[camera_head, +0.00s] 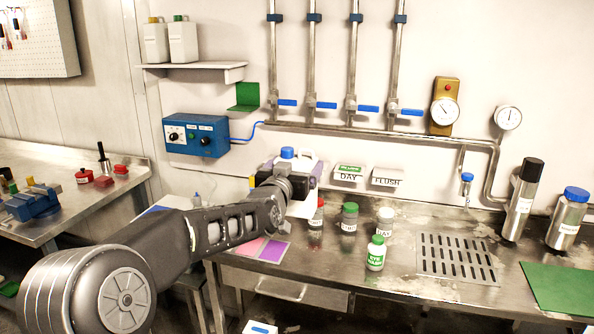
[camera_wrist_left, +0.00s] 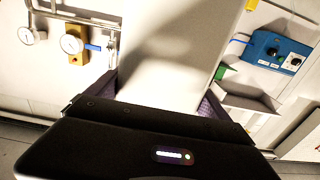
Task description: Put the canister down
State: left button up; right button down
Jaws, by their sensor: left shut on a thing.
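A white canister (camera_head: 302,208) with a blue cap (camera_head: 287,153) is in my left gripper (camera_head: 303,175), above the back of the steel worktop. The arm and gripper hide much of it in the head view. In the left wrist view, the canister's pale side (camera_wrist_left: 165,55) fills the middle between the dark purple fingers. My left gripper (camera_wrist_left: 160,100) is shut on it. The canister's base is hard to make out, and I cannot tell whether it touches anything. My right gripper is not in view.
Red-capped (camera_head: 317,215), green-capped (camera_head: 349,220) and white-capped (camera_head: 385,218) jars and an eye-wash bottle (camera_head: 376,253) stand just right of the canister. A drain grate (camera_head: 456,258) and green mat (camera_head: 562,288) lie farther right. Pink and purple mats (camera_head: 250,248) lie left. Two white canisters stand on the shelf (camera_head: 195,69).

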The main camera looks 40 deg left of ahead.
pick_arm(q)
jog(key=shift+w+d+r, duration=0.1)
jog(key=shift+r, duration=0.6)
jog(key=s+d+f+m+h+b, duration=0.1)
jog(key=d+f+m+h+b, duration=0.1)
jog(key=d+f, duration=1.2)
jog(key=d+f+m+t+h+b, duration=0.1)
jog(key=d+f+m+h+b, duration=0.1)
jog(key=d+f, duration=1.2)
notch_tip(320, 180, down, 7)
jog(key=shift+s+d+r+h+b, duration=0.1)
jog(key=shift+s+d+h+b, duration=0.3)
jog(key=shift+h+b, duration=0.6)
